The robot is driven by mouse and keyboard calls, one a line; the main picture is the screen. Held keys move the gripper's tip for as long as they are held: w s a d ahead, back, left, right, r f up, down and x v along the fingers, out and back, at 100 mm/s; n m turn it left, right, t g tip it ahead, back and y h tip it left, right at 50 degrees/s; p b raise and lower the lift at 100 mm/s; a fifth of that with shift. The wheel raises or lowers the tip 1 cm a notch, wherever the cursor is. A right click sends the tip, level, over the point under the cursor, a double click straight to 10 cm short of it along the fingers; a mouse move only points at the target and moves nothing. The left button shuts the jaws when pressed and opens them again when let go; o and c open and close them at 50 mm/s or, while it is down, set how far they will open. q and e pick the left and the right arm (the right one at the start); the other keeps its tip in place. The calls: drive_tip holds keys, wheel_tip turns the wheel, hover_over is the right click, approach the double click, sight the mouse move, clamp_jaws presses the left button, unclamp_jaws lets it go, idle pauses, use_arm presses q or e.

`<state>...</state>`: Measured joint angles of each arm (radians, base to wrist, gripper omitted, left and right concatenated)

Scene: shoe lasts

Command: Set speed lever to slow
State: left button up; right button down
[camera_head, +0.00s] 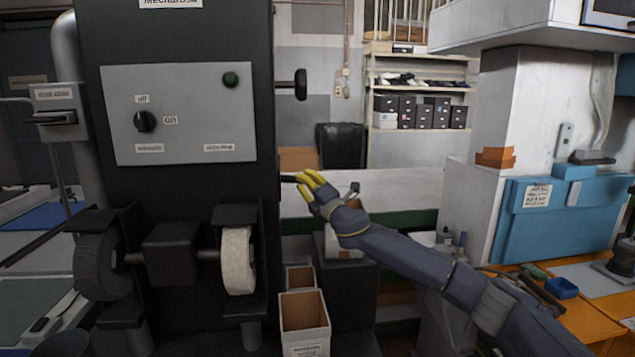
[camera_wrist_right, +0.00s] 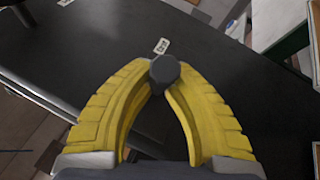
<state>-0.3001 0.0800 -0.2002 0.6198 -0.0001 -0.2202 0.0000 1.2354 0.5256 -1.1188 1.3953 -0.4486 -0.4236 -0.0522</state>
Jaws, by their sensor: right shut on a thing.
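The dark machine (camera_head: 185,25) stands at the left of the head view. My right gripper (camera_head: 305,183), with yellow fingers, is at its right side. It is shut on a short dark lever (camera_head: 288,178) that sticks out from that side. In the right wrist view, the tips of my right gripper (camera_wrist_right: 165,85) meet around the lever's dark grey knob (camera_wrist_right: 165,70). A small white label (camera_wrist_right: 161,46) is on the dark panel just beyond the knob; its text is too small to read. My left gripper is not in view.
A second lever with a black knob (camera_head: 300,84) sticks out higher on the same side. The front panel (camera_head: 180,110) has a rotary switch (camera_head: 145,121) and a green button (camera_head: 230,79). Cardboard-lined bins (camera_head: 304,325) stand below my right arm. A blue cabinet (camera_head: 560,220) is at right.

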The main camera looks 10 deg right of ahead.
idle(0.4)
drive_tip(key=c, duration=1.3)
unclamp_jaws()
drive_tip(key=shift+o, duration=0.2)
drive_tip(key=v, duration=1.2)
drive_tip(key=shift+s+r, duration=0.1)
